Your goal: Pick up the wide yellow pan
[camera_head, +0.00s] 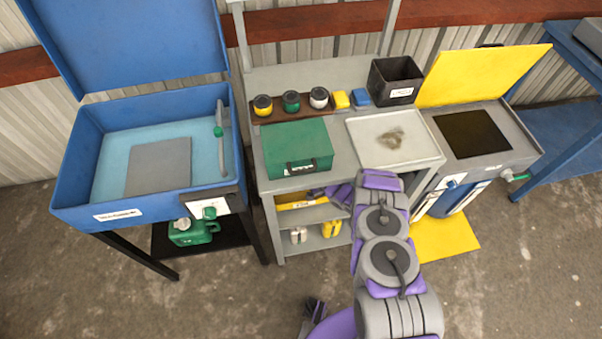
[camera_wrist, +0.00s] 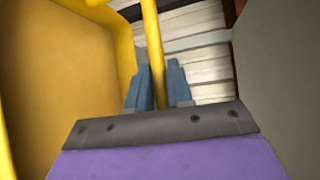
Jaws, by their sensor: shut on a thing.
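The wide yellow pan (camera_head: 292,201) shows partly in the head view, on the upper shelf below the bench top. It has a white label on its front, and the bench top and green case above hide much of it. My gripper (camera_head: 337,196) is at its right end, low beside the bench front. In the wrist view, my gripper (camera_wrist: 158,85) is shut on a thin yellow bar, which looks like the pan's handle. A broad yellow wall of the pan (camera_wrist: 65,75) fills the left of that view.
A green case (camera_head: 297,142) and a pale stained tray (camera_head: 393,138) are on the bench top. Yellow and white bottles stand on the lower shelf (camera_head: 290,255). A blue wash tub (camera_head: 75,195) stands left, and a yellow mat (camera_head: 445,240) lies right. Bare floor is in front.

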